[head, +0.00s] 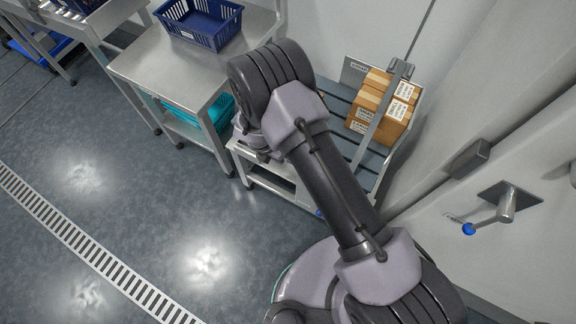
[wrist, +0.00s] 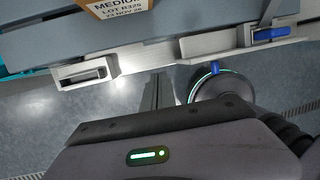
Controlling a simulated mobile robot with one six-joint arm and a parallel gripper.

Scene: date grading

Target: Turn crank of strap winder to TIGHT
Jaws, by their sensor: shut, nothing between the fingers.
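A strap runs over two cardboard boxes (head: 378,105) on the grey slatted bench at the right of the head view. In the wrist view a blue handle (wrist: 271,34) sits in a metal fitting on the bench's edge, and a smaller blue knob (wrist: 215,68) shows below it. I cannot tell for sure which of these is the winder's crank, and no TIGHT mark is readable. My gripper (wrist: 160,78) is shut and empty, below the bench edge in the wrist view and apart from both blue parts.
A lever with a blue knob (head: 469,229) sticks out from the right wall. A steel table (head: 150,68) with a blue basket (head: 200,42) stands left of the bench, with a teal basket (head: 213,119) underneath. The floor at left is clear, crossed by a drain grate (head: 85,244).

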